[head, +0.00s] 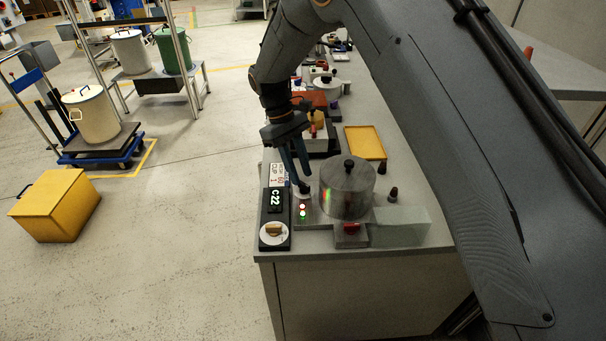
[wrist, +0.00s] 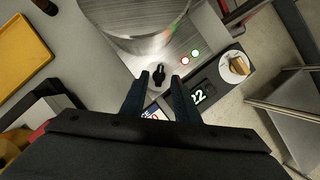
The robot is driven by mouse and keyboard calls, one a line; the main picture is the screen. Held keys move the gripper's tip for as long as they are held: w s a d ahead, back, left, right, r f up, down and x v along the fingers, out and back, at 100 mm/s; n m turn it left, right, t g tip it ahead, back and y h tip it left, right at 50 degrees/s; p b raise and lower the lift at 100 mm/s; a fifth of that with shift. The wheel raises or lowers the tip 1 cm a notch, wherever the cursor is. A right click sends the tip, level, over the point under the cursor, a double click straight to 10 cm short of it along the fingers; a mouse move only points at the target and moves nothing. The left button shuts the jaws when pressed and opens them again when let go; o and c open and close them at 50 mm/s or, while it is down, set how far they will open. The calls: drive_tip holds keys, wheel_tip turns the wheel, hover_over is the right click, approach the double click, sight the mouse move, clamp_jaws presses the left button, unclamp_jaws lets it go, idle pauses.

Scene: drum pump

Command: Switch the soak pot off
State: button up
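The soak pot (head: 347,187), a lidded metal pot with a black knob on top, stands on a metal base near the bench's front end. Its side also shows in the wrist view (wrist: 140,15). A small black switch knob (wrist: 158,74) sits on the base beside the pot. A red lamp (head: 303,206) and a green lamp (head: 303,214) are both lit. My gripper (head: 303,187) points down over the switch. In the wrist view my gripper (wrist: 159,82) is open, its fingers apart on either side of the knob; whether they touch it I cannot tell.
A red handle (head: 351,228) is at the front. A yellow tray (head: 365,143) lies behind the pot. My arm crosses the right side.

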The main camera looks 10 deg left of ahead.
sight(304, 187)
drive_tip(key=shift+p+x, duration=0.45)
drive_tip(key=shift+x, duration=1)
drive_tip(key=shift+c, duration=0.4)
clamp_jaws()
